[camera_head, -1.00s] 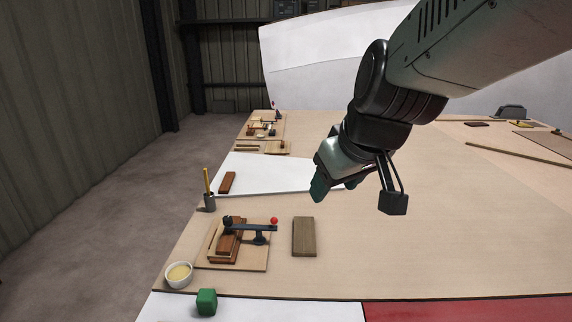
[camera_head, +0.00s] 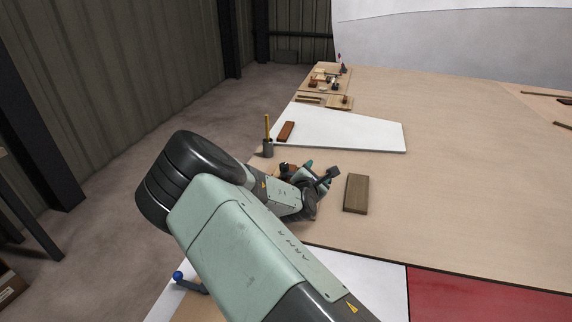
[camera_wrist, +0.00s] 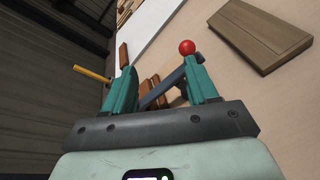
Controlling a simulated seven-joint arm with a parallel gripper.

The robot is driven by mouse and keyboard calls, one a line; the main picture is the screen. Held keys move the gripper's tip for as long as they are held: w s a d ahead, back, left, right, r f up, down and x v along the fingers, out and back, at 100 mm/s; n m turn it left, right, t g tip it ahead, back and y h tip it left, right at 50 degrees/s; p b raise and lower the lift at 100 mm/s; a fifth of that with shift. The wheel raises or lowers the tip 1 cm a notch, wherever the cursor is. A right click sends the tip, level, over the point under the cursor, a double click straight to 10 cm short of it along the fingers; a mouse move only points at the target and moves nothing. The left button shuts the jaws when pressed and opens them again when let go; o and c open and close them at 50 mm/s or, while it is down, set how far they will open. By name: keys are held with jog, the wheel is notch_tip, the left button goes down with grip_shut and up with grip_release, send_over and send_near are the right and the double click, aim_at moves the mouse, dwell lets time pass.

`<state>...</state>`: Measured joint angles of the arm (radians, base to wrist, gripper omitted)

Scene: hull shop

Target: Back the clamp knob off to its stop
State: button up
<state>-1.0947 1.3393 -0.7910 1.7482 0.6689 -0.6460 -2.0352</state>
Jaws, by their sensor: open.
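The clamp is mostly hidden behind my arm in the head view. In the wrist view its dark bar (camera_wrist: 163,88) slants between my fingers, with a red ball (camera_wrist: 187,47) just beyond the right finger. I cannot make out the dark knob seen earlier at the bar's left end. Brown wood blocks (camera_wrist: 149,86) under the clamp show between the fingers. My gripper (camera_wrist: 160,82) is open, with teal fingers spread on either side of the bar; contact cannot be told. In the head view my gripper (camera_head: 309,172) is low over the clamp board, partly hidden.
A grey-brown plank (camera_head: 356,194) lies right of my gripper. A cup with a yellow pencil (camera_head: 267,134) stands behind. A reddish block (camera_head: 286,131) lies on a white sheet (camera_head: 363,131). A blue-knobbed lever (camera_head: 178,276) is at front left.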

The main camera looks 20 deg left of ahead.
aim_at(284, 168)
jog(key=s+a+f+n+y, duration=0.1)
jog(key=a+n+y, duration=0.1)
jog(key=a+n, duration=0.1)
jog(key=s+a+f+n+t+y, duration=0.1)
jog(key=a+f+n+y, duration=0.1)
jog(key=a+n, duration=0.1)
jog(key=s+a+f+n+t+y, duration=0.1)
jog(key=a+n, duration=0.2)
jog(key=n, duration=0.1)
jog(key=shift+f+n+y, duration=0.25)
jog(key=shift+n+y, duration=0.05)
jog(key=shift+y, duration=0.1)
jog(key=x, duration=1)
jog(key=shift+w+a, duration=0.1)
jog(key=shift+w, duration=0.25)
jog(key=c, duration=1)
